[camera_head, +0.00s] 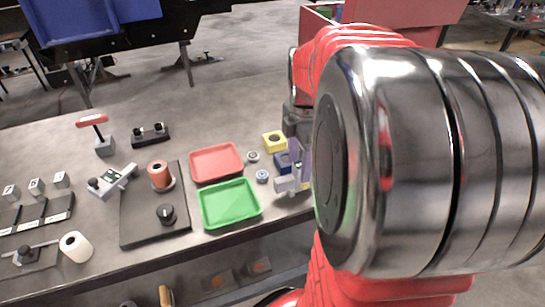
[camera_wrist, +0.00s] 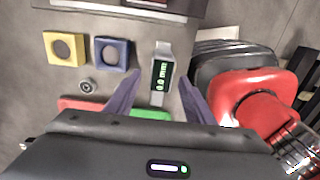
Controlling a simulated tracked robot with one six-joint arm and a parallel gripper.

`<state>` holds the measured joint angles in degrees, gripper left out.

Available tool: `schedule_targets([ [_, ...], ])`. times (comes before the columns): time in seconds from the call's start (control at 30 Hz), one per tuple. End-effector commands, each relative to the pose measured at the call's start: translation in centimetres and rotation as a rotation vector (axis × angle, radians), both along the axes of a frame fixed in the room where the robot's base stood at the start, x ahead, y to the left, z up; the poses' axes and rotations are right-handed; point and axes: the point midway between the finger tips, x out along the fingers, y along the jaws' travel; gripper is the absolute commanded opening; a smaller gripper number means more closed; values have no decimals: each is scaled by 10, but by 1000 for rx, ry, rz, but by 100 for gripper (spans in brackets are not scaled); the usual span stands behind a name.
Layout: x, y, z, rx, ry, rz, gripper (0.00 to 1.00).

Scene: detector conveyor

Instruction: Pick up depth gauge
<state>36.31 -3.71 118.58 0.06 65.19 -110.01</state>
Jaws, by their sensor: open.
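The depth gauge is a grey bar-shaped tool with a green-lit display (camera_wrist: 161,76). In the wrist view it lies on the table, ahead of and between the fingers of my gripper (camera_wrist: 158,100). The fingers are purple, spread apart and hold nothing. In the head view my gripper (camera_head: 299,158) points down at the table's right part, partly hidden by my arm. A pale grey piece, likely the same gauge (camera_head: 286,184), shows just below it. Whether the fingers are level with the gauge I cannot tell.
A blue block (camera_wrist: 112,53) and a yellow block (camera_wrist: 65,48) with round holes lie left of the gauge, with a small ring (camera_wrist: 87,86). A red tray (camera_head: 216,162) and a green tray (camera_head: 229,204) are close by. Another device with a display (camera_head: 112,179) lies further left.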

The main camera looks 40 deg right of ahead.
Motion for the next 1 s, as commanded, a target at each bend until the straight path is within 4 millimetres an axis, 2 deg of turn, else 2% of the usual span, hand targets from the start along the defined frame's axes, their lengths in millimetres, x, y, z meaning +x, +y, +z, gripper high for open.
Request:
schedule_targets([
  [0.57, 0, 0, -3, -1, -2, -1, 48],
  [1.0, 0, 0, -3, -1, -2, -1, 18],
])
